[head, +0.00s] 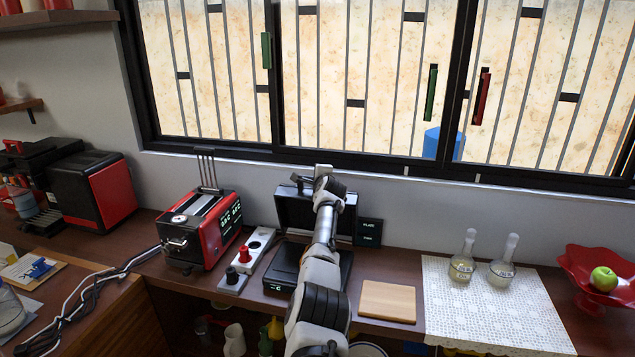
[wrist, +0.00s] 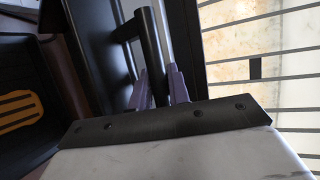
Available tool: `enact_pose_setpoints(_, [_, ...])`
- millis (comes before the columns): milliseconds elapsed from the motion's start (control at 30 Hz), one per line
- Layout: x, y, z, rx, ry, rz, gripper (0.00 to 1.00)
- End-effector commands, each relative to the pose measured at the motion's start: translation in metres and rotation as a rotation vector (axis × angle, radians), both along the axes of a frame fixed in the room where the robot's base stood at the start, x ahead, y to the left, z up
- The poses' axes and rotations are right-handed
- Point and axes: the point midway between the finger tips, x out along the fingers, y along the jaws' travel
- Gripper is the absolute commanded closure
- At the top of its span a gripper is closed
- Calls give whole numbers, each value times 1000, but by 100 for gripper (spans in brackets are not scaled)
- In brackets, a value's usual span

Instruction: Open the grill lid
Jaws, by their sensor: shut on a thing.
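The black grill stands against the wall under the window. Its lid (head: 296,210) is raised to roughly upright above the flat base (head: 284,268). My gripper (head: 326,177) is at the lid's top edge in the head view; my arm hides part of the lid and base. In the wrist view, my gripper's fingers (wrist: 160,88) are shut on the black bar handle (wrist: 151,45) of the lid (wrist: 97,40). The open base (wrist: 50,115) shows at the left, with an orange slotted patch in it.
A red toaster (head: 215,228) and a power strip (head: 250,258) stand left of the grill. A wooden board (head: 388,301) lies to the right, then a lace mat (head: 480,315) with two glass flasks (head: 463,262). The window (head: 370,75) is close behind the lid.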

Motion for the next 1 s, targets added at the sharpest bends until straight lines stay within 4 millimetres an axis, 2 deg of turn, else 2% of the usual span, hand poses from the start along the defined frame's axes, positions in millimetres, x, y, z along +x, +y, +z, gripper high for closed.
enact_pose_setpoints(33, [1,-1,5,0,-7,-2,100])
enact_pose_setpoints(433, [1,-1,5,1,-6,-2,100])
enact_pose_setpoints(467, [1,-1,5,1,-6,-2,81])
enact_pose_setpoints(567, [1,-1,4,1,-4,-2,68])
enact_pose_setpoints(1000, [-1,-1,2,1,-1,0,68])
